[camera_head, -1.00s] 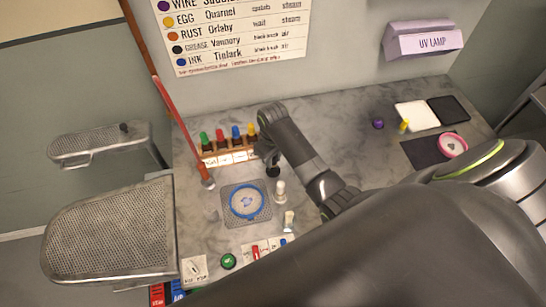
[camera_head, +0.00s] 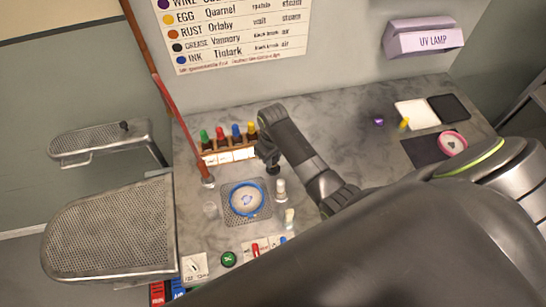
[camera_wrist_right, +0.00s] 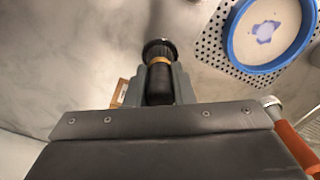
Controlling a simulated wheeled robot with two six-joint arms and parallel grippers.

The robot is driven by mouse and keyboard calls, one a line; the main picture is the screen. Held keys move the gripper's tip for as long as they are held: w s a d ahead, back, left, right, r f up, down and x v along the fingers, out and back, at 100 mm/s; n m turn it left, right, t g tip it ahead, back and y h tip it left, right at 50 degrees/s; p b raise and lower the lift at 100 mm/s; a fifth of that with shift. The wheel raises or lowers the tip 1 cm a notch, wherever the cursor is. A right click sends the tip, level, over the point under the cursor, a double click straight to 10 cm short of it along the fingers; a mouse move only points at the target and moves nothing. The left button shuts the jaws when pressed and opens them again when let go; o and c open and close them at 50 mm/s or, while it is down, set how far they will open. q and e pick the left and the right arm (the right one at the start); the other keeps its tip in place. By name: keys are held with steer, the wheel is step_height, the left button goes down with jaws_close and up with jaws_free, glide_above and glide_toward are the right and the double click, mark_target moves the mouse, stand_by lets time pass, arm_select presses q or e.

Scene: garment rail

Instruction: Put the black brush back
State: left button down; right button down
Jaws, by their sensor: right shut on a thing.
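My right gripper (camera_head: 264,148) is above the marble counter, just right of the bottle rack. In the right wrist view its two fingers (camera_wrist_right: 160,88) are shut on the black brush (camera_wrist_right: 158,52), which has a brass-coloured band and a wide dark end pointing away from the gripper. In the head view the brush (camera_head: 273,168) shows as a small dark shape under the gripper, beyond the blue-ringed dish. I cannot tell whether its end touches the counter. My left gripper is out of view.
A wooden rack (camera_head: 228,156) holds several coloured-top bottles. A blue-ringed dish (camera_head: 246,212) sits on a perforated plate, with a small pale bottle (camera_head: 280,188) beside it. A red-and-wood stick (camera_head: 186,130) leans at left. The counter's middle back (camera_head: 340,122) is clear.

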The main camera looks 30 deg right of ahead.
steer(key=shift+f, duration=0.15)
steer(key=c, duration=0.8)
jaws_free()
steer(key=shift+c, duration=0.2)
steer(key=shift+r, duration=3.8)
